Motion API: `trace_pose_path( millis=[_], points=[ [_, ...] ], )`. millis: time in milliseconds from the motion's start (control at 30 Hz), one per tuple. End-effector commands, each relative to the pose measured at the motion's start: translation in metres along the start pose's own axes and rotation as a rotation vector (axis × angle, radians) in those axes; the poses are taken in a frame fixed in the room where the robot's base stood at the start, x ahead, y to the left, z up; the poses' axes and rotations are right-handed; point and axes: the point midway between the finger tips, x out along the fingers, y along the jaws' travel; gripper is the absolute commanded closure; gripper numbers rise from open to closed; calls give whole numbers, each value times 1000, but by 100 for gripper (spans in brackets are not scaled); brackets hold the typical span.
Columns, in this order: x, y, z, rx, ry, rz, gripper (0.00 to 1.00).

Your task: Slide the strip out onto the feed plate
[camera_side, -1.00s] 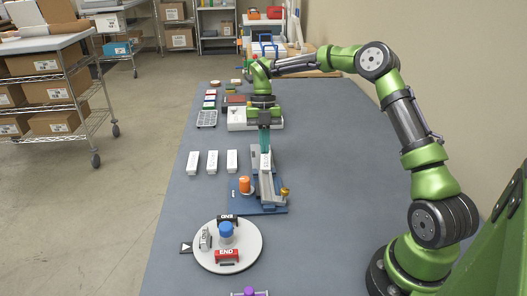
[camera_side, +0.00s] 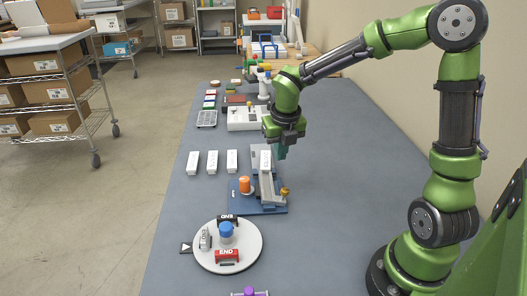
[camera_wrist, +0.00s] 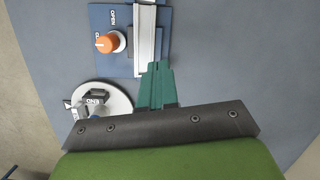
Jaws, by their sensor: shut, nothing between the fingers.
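A white block (camera_side: 265,160) stands at the far end of a grey rail fixture (camera_side: 266,186) on a blue base plate (camera_side: 270,210). No separate thin strip can be made out, and I cannot tell which part is the feed plate. An orange knob (camera_side: 245,185) sits left of the rail, a brass knob (camera_side: 285,191) at its near right.
Three white blocks (camera_side: 212,162) stand left of the fixture. A round white turntable (camera_side: 238,258) with END-marked pieces and a blue knob lies nearer. A white device (camera_side: 245,118) and a grey tray (camera_side: 207,119) are farther back. The table's right side is clear.

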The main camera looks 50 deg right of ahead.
Motion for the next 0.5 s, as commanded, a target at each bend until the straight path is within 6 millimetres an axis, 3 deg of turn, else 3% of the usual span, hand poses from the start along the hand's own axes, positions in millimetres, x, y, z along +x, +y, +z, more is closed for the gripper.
trace_pose_path(
  millis=[267, 500],
  points=[
    [20, 6, 5, 8, -27, 26, 100],
    [71, 8, 6, 5, -24, 26, 100]
  ],
)
